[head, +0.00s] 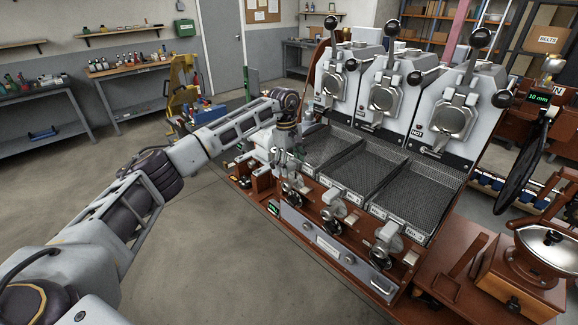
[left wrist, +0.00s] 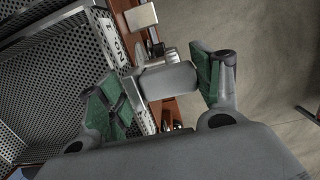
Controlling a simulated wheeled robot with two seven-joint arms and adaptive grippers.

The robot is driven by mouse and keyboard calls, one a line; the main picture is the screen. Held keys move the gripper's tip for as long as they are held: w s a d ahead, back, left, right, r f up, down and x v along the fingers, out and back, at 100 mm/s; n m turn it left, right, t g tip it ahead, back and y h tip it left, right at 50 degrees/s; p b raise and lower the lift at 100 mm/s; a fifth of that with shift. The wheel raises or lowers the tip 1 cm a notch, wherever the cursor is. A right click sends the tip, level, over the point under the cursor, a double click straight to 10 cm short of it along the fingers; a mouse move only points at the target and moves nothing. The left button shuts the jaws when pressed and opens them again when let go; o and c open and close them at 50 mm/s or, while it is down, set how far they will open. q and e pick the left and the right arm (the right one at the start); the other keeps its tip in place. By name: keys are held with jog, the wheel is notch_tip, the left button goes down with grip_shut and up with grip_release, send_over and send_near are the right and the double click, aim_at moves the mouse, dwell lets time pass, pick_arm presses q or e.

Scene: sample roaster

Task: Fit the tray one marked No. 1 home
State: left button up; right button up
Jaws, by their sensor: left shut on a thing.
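The tray marked No. 1 (left wrist: 117,48) has a dark perforated mesh and a pale front edge with its label. In the head view it is the leftmost mesh tray (head: 322,146), lying below the left roasting drum and partly behind my gripper. My left gripper (head: 285,168) is at its front end. Whether the tray is fully seated is hidden. My right gripper is not in view.
Two more mesh trays, the middle one (head: 366,168) and the right one (head: 424,187), lie alongside to the right. Round dark knobs (head: 333,215) stand along the wooden front. A coffee grinder (head: 528,255) stands at the right. The floor (head: 220,250) in front is clear.

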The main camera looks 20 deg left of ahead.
pick_arm(q)
jog(key=o, duration=1.4)
jog(key=shift+w+a+r, duration=0.1)
jog(key=shift+a+r, duration=0.15)
jog(key=shift+r, duration=1.75)
jog(key=shift+a+r, duration=0.2)
jog(key=shift+r, duration=1.8)
jog(key=shift+w+a+r, duration=0.1)
jog(key=shift+a+r, duration=0.15)
jog(key=shift+r, duration=1.75)
jog(key=shift+s+f, duration=0.1)
